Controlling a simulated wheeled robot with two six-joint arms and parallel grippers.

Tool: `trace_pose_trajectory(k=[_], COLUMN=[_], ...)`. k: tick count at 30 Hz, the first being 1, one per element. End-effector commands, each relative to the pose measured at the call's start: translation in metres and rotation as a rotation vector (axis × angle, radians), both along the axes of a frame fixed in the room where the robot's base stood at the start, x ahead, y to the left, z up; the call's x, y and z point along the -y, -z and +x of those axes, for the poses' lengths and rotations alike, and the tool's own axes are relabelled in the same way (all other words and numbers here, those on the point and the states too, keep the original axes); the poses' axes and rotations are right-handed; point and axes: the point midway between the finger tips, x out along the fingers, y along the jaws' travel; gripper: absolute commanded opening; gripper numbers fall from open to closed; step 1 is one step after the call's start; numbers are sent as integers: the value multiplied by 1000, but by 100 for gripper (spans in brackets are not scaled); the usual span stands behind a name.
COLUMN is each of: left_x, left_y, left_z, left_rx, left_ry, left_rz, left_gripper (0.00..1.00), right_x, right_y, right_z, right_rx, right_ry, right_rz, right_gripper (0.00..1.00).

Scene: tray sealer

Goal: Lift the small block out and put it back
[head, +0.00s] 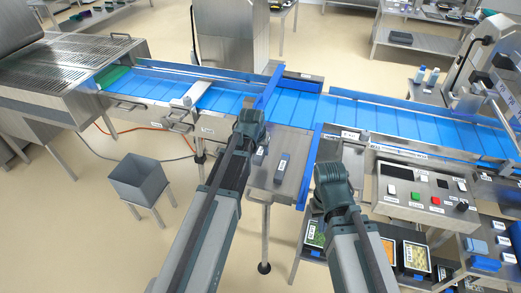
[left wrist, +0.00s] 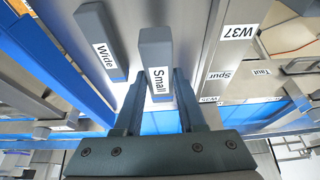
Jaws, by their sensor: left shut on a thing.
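The small block (left wrist: 156,62), dark grey with a white "Small" label, stands between the two fingers of my left gripper (left wrist: 156,92) in the left wrist view. The gripper is shut on it. In the head view the small block (head: 259,156) shows just right of my left gripper (head: 248,140), whose fingers are mostly hidden. I cannot tell whether the block is clear of the metal plate. The similar block labelled "Wide" (left wrist: 101,42) stands beside it, apart from the gripper; it also shows in the head view (head: 282,165). My right gripper (head: 330,195) has its fingers hidden.
The metal plate (head: 268,183) under the blocks borders a blue rail (head: 308,165). The blue conveyor (head: 225,100) runs behind. A control panel (head: 425,195) stands at right, with food trays (head: 416,257) below. A grey bin (head: 140,180) stands on the floor at left.

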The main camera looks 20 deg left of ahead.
Motion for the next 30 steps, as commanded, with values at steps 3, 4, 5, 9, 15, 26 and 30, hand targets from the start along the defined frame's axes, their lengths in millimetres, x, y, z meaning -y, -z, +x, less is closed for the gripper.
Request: trace_pose_trajectory(k=[3, 4, 5, 9, 15, 26, 30], left_x=[0, 0, 0, 0, 0, 0, 0], left_y=[17, 20, 23, 36, 52, 55, 55], left_z=[0, 0, 0, 0, 0, 0, 0], left_rx=[0, 0, 0, 0, 0, 0, 0], left_ry=[0, 0, 0, 0, 0, 0, 0], left_rz=[0, 0, 0, 0, 0, 0, 0], left_gripper=[0, 0, 0, 0, 0, 0, 0], right_x=[0, 0, 0, 0, 0, 0, 0], right_y=[17, 20, 23, 36, 52, 55, 55], right_z=[0, 0, 0, 0, 0, 0, 0], right_rx=[0, 0, 0, 0, 0, 0, 0], right_ry=[0, 0, 0, 1, 2, 2, 2], right_rz=[0, 0, 0, 0, 0, 0, 0], right_gripper=[0, 0, 0, 0, 0, 0, 0])
